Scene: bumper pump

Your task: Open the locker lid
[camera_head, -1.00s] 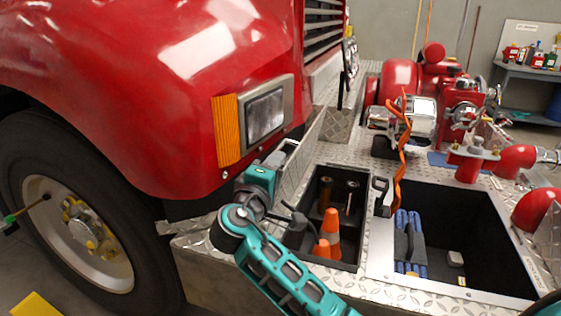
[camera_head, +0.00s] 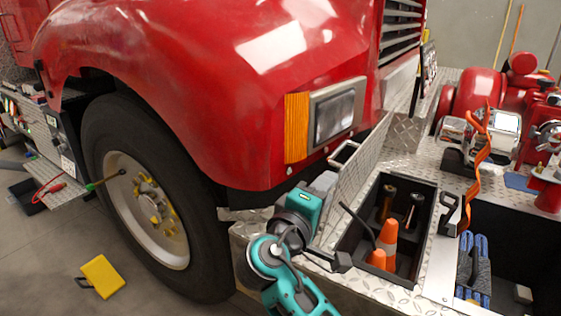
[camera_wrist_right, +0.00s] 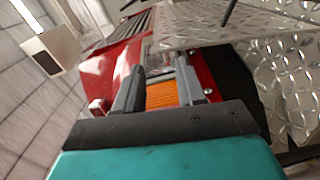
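The locker lid (camera_head: 354,178), a diamond-plate panel with a handle (camera_head: 343,153) on its upper edge, stands raised and tilted at the left side of a locker (camera_head: 366,246). The locker's black interior is exposed, with orange cones and brass-coloured nozzles inside. My right gripper (camera_head: 324,184) is beside the lid's left face, below the headlight; head-view contact is unclear. In the right wrist view, its two dark fingers (camera_wrist_right: 160,82) are apart with nothing held, and the orange side light shows between them. My left gripper is not in view.
The red fender and headlight (camera_head: 335,113) are close above my right gripper. The front wheel (camera_head: 145,205) is at left. A second open compartment with blue-edged gear (camera_head: 472,268) is at right. A yellow block (camera_head: 102,276) lies on the floor.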

